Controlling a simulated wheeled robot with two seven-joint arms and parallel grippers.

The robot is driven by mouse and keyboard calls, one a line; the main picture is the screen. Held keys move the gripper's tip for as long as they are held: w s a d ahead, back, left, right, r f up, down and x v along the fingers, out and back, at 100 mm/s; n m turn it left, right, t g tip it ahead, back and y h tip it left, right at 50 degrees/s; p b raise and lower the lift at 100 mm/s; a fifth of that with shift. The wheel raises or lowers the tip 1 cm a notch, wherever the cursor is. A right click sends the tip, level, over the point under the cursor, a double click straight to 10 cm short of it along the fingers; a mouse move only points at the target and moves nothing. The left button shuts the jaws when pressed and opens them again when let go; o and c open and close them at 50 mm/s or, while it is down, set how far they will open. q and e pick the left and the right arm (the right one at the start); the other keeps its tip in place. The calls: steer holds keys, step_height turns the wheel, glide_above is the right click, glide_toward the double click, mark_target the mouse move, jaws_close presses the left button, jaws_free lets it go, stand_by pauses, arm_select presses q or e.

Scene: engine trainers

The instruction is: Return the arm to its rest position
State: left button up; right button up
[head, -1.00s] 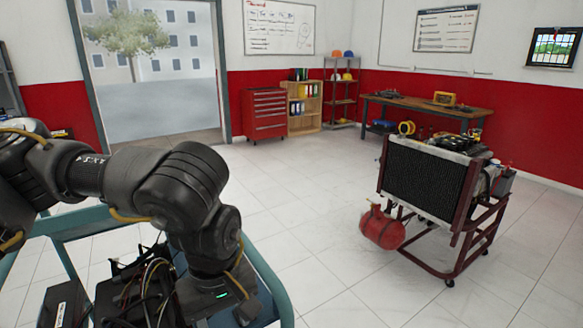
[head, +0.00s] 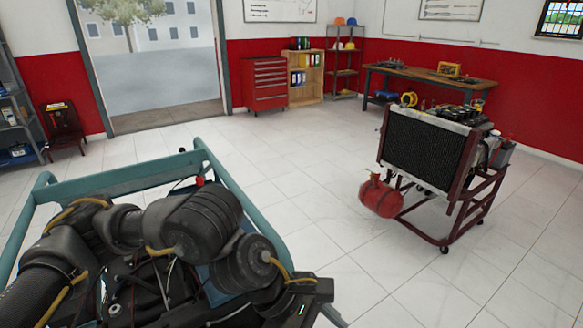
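My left arm (head: 200,225), black with yellow cables, comes in from the lower left and lies folded over a teal-framed stand. Its end, with the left gripper body (head: 310,292) and a small green light, is at the bottom middle, by the stand's right rail. The fingers do not show clearly, so I cannot tell whether they are open or shut. My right arm and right gripper are not in view.
The teal stand (head: 120,178) holds dark parts and cables under the arm. A red-framed engine trainer (head: 428,150) with a red tank (head: 380,196) stands at right. A workbench (head: 430,78), red tool cabinet (head: 265,85) and shelves line the back. The tiled floor between is clear.

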arm_select(q)
steer(key=s+d+r+n+h, duration=0.1)
steer(key=d+r+n+h, duration=0.2)
steer(key=d+n+h, duration=0.25)
steer(key=w+r+n+t+h, duration=0.3)
steer(key=w+n+t, duration=0.3)
steer(key=n, duration=0.9)
steer(key=w+a+f+n+t+y, duration=0.2)
steer(key=a+f+n+t+y, duration=0.15)
steer(key=a+n, duration=0.4)
steer(key=w+a+f+n+t+y, duration=0.3)
steer(key=a+f+n+t, duration=0.15)
steer(key=n, duration=0.55)
steer(key=s+a+f+n+g+y, duration=0.25)
steer(key=a+f+n+y, duration=0.25)
steer(key=a+f+n, duration=0.45)
steer(key=s+a+f+n+g+y, duration=0.55)
steer(key=s+a+f+n, duration=0.8)
steer(key=s, duration=0.45)
step_height(320, 180, down, 27)
steer(key=s+m+g, duration=0.1)
steer(key=m+g, duration=0.1)
steer(key=s+a+f, duration=0.1)
steer(key=s+f, duration=0.6)
steer(key=s, duration=0.1)
steer(key=s+a+f+g, duration=0.1)
steer(key=s+a+f, duration=0.1)
steer(key=s+f, duration=0.6)
steer(key=shift+s+a+m, duration=0.25)
steer(key=shift+m, duration=0.05)
